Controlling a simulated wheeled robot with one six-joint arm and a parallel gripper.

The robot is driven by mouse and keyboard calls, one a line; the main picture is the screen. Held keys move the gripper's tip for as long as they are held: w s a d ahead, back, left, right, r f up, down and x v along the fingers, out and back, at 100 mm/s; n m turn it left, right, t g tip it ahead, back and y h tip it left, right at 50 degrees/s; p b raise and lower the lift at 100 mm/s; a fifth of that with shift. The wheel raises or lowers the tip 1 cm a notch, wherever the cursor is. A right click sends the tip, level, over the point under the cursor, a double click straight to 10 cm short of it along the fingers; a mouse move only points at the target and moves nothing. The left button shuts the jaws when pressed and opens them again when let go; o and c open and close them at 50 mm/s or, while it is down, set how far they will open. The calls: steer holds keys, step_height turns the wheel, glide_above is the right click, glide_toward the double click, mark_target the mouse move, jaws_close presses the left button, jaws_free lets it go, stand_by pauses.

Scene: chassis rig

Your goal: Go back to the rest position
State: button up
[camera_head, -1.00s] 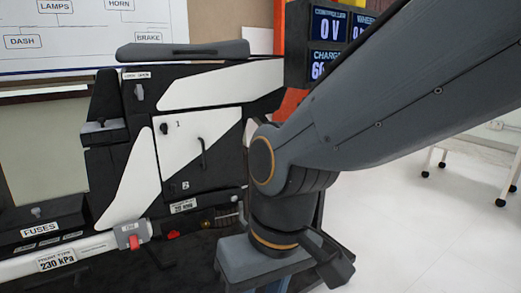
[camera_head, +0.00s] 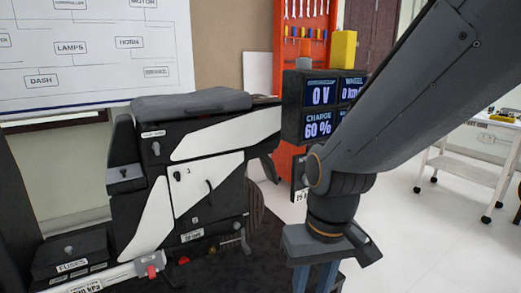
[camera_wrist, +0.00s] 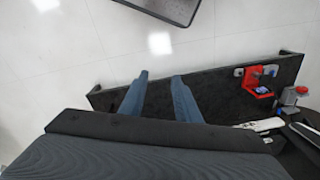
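My gripper (camera_head: 314,278) hangs at the lower right of the head view, pointing down, right of the chassis rig (camera_head: 190,185). In the wrist view its two blue fingers (camera_wrist: 160,77) stand apart with nothing between them, so it is open and empty. They are above a dark bench (camera_wrist: 215,88) and its edge, with pale floor beyond. My arm crosses the head view from the upper right and hides part of the display and the room.
A display (camera_head: 322,105) reads 0 V and charge 60 %. The fuses box (camera_head: 72,255) sits at lower left. The wrist view shows a red bracket (camera_wrist: 260,85) on the bench. A white cart (camera_head: 465,165) stands at right, with clear floor before it.

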steer(key=s+d+r+m+p, duration=0.2)
steer(key=d+r+p, duration=0.8)
steer(key=p, duration=0.4)
steer(key=shift+s+r+h, duration=0.15)
steer(key=shift+r+h, duration=0.25)
steer(key=shift+r, duration=0.35)
